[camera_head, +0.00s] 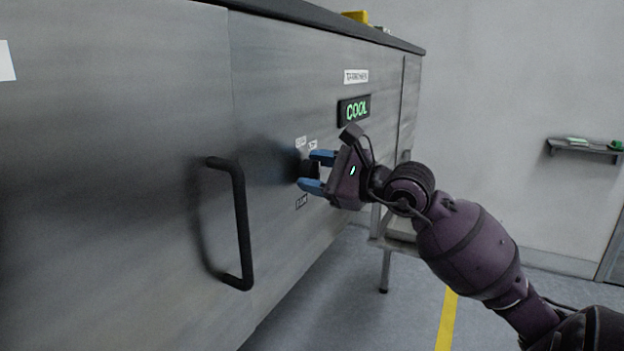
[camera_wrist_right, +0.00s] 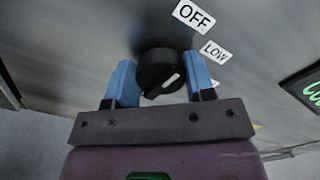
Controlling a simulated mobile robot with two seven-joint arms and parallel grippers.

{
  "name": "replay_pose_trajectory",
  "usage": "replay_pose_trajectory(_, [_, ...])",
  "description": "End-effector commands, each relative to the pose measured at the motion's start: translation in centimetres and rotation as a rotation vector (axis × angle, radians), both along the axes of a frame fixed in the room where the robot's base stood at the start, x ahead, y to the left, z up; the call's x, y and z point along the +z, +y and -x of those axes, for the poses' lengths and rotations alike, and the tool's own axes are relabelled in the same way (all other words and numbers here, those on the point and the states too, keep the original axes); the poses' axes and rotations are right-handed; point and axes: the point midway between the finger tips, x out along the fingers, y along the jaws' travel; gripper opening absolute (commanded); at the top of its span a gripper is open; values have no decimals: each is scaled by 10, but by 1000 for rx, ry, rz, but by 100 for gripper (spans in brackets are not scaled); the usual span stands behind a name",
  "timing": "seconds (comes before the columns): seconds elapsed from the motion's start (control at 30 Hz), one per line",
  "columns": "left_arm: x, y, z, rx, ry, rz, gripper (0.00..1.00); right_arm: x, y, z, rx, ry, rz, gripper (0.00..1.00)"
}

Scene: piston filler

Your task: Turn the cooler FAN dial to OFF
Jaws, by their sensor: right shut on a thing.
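The FAN dial is a round black knob (camera_wrist_right: 160,70) with a short white mark on its face, on the grey metal cooler front. In the wrist view the mark lies slanted, away from the OFF label (camera_wrist_right: 193,15); the LOW label (camera_wrist_right: 215,52) is beside OFF. My right gripper (camera_wrist_right: 160,86) has its blue fingers on either side of the knob and is shut on it. In the head view the right gripper (camera_head: 316,172) reaches the panel from the right, and the dark knob (camera_head: 307,168) shows partly between the fingers. My left gripper is not in view.
A black bar handle (camera_head: 240,225) stands out from the panel left of the dial. A lit display (camera_head: 354,110) reading COOL is above the dial, under a small label (camera_head: 356,76). A wall shelf (camera_head: 585,148) is at the far right. Open floor lies below.

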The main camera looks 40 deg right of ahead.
Motion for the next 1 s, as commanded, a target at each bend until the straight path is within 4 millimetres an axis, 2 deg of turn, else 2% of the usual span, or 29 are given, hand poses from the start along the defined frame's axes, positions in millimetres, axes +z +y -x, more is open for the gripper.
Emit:
replay_pose_trajectory(0.2, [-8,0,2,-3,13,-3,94,-2,0,0,1,-17,68,26])
replay_pose_trajectory(0.73, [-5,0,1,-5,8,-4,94,0,1,0,1,-26,92,26])
replay_pose_trajectory(0.77, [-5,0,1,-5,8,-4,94,0,1,0,1,-26,92,51])
replay_pose_trajectory(0.9, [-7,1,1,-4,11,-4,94,0,0,0,0,-26,91,72])
replay_pose_trajectory(1.0, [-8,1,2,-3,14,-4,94,0,0,0,0,-26,90,75])
